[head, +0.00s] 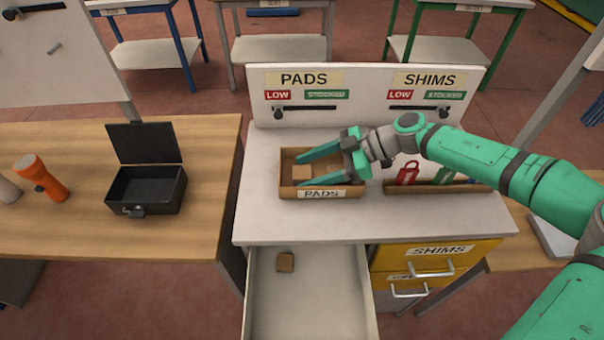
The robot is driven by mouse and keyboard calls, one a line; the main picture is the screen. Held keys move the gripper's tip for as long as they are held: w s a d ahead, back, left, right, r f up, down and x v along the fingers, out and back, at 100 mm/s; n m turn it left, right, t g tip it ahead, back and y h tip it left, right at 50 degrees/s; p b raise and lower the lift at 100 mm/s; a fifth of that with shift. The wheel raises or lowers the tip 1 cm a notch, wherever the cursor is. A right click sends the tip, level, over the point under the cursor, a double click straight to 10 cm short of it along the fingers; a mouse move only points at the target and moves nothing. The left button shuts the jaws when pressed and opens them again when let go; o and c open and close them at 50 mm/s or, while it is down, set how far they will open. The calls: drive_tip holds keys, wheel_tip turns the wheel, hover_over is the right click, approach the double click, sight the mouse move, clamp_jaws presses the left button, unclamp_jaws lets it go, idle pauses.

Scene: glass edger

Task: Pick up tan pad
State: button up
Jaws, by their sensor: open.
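The PADS bin (284,186) is a brown open tray on the white worktop. A light tan pad (302,171) lies in its left part, with other brown shapes partly hidden behind my gripper. My gripper (303,173) is open, its green fingers pointing left over the bin, on either side of the tan pad in the picture. I cannot tell its height above the pad. Another brown-tan pad (285,262) lies in the open drawer (310,305) below.
A second bin (440,188), partly behind my arm, holds a red tag (407,173) and a green item. A board with PADS and SHIMS sliders (365,95) stands behind. An open black box (146,190) and orange flashlight (40,177) sit on the left wooden table.

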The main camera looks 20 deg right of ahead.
drive_tip(key=c, duration=1.1)
